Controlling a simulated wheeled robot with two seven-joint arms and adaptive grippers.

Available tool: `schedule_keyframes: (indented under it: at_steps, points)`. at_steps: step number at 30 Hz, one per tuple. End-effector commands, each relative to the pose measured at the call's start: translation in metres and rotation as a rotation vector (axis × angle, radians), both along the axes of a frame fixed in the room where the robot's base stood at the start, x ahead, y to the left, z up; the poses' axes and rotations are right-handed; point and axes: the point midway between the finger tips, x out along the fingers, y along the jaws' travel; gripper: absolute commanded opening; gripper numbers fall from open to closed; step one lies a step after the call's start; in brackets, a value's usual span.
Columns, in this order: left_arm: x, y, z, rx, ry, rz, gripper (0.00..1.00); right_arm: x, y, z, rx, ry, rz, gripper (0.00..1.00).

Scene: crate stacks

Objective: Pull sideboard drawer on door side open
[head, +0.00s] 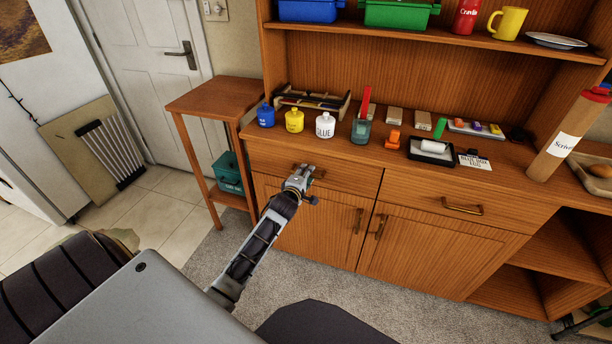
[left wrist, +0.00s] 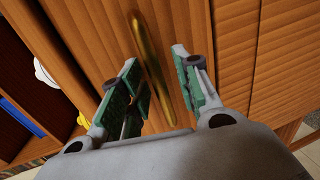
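The sideboard (head: 400,170) has two drawers side by side under its top. The drawer on the door side (head: 352,181) is the left one, and its front looks flush with the cabinet. Its brass handle (left wrist: 151,62) shows in the left wrist view, running between the two fingers. In the head view that handle is mostly hidden by my left gripper (head: 306,180), which is right at the drawer front. My left gripper (left wrist: 155,90) is open, with a gap between each finger and the handle. My right gripper is in neither view.
The right drawer's handle (head: 462,206) and two door handles (head: 381,227) stick out nearby. Bottles (head: 325,125) and small items crowd the sideboard top. A small side table (head: 215,97) stands at the left, near the white door (head: 150,60). Grey carpet lies in front.

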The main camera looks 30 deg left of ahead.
Motion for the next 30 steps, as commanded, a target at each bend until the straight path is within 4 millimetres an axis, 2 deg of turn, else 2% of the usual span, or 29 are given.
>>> schedule_keyframes:
  at_steps: [4, 11, 30]
  points:
    - [-0.0001, 0.0001, 0.0001, 0.0, 0.0, 0.0, 0.3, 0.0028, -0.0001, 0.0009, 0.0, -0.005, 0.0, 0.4]
    - [-0.0002, 0.0001, 0.0001, 0.0, 0.0, 0.0, 0.01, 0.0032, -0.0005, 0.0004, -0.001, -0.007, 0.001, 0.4]
    - [-0.0051, -0.0018, -0.0005, -0.001, 0.002, -0.001, 0.0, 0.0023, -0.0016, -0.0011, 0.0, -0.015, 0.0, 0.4]
